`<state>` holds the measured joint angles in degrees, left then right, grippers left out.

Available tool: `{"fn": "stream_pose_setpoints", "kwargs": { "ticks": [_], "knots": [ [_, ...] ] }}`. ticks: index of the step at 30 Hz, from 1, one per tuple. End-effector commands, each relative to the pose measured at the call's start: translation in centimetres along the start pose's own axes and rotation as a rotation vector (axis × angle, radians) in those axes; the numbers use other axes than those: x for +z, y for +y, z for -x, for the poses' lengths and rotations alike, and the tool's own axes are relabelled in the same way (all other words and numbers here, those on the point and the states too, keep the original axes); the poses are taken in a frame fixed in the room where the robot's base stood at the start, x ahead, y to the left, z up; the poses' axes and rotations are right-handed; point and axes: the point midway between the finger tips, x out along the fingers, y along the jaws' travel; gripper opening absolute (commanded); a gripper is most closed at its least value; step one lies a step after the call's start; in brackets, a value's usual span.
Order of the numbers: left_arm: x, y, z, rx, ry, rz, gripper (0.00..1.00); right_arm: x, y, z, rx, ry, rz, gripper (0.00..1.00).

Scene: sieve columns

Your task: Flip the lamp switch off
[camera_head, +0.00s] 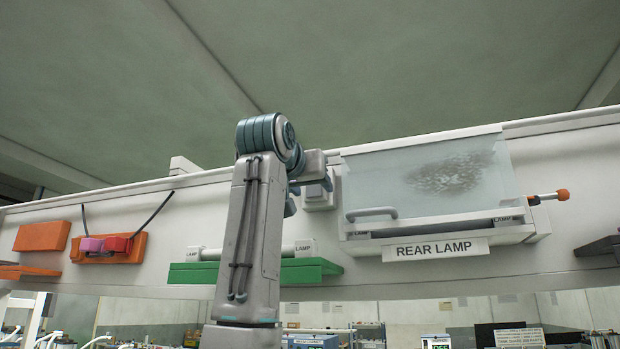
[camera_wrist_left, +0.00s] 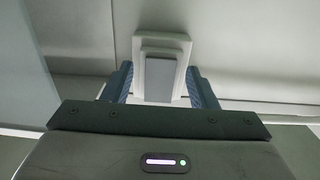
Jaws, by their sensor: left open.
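The lamp switch (camera_wrist_left: 158,75) is a pale plate with a grey rocker, mounted on the wall. In the head view the switch (camera_head: 319,196) shows partly behind my left gripper (camera_head: 303,187), just left of the rear lamp's case. In the left wrist view my left gripper (camera_wrist_left: 160,84) is open, with a blue finger on each side of the switch. I cannot tell whether the fingers touch it. The rear lamp (camera_head: 425,231) is a dark tube with LAMP-marked ends, under a cloudy hinged cover (camera_head: 390,180) with a dark smudge. My right gripper is not in view.
A white tube marked LAMP (camera_head: 301,247) lies on a green shelf (camera_head: 315,268) behind my left arm. An orange-tipped lever (camera_head: 562,195) sticks out right of the case. Orange holders with pink and red plugs (camera_head: 118,243) are at the left. A REAR LAMP sign (camera_head: 434,249) hangs below.

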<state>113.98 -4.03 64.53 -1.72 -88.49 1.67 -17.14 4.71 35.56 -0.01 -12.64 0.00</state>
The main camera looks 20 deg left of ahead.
Motion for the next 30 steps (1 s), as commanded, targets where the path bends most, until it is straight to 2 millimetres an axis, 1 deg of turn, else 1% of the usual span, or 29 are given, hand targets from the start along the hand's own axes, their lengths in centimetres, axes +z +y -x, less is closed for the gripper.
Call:
{"fn": "stream_pose_setpoints", "kwargs": {
  "ticks": [3,9,11,12,16,17,20,22,25,27,30],
  "knots": [
    [0.0,0.0,-0.3,0.0,0.0,0.0,0.53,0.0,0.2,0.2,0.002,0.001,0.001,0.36],
    [0.1,0.0,-0.4,0.0,0.0,0.0,0.53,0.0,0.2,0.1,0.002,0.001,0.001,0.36],
    [0.1,0.0,-0.4,0.0,0.0,0.0,0.43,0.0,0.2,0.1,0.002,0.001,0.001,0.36],
    [0.1,0.0,-0.4,0.0,0.0,0.0,0.35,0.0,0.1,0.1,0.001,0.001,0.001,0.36],
    [0.1,0.0,-0.3,0.0,0.0,0.0,0.1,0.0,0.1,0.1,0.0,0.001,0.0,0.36],
    [0.1,0.0,-0.3,0.0,0.0,0.0,0.08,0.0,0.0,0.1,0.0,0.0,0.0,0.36],
    [-0.1,0.0,-0.3,0.0,-0.008,0.0,0.08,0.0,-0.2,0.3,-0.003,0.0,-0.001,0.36],
    [-0.5,0.0,-0.3,0.0,-0.039,0.0,0.08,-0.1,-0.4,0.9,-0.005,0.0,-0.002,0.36],
    [-1.1,0.0,-0.1,0.0,-0.128,0.0,0.08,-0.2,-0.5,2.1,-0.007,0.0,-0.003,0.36],
    [-1.2,0.0,-0.1,0.0,-0.193,0.0,0.08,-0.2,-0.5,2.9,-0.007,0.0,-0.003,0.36],
    [-1.1,0.0,-0.1,0.0,-0.26,0.001,0.08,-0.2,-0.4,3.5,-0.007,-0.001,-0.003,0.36]
  ]
}}
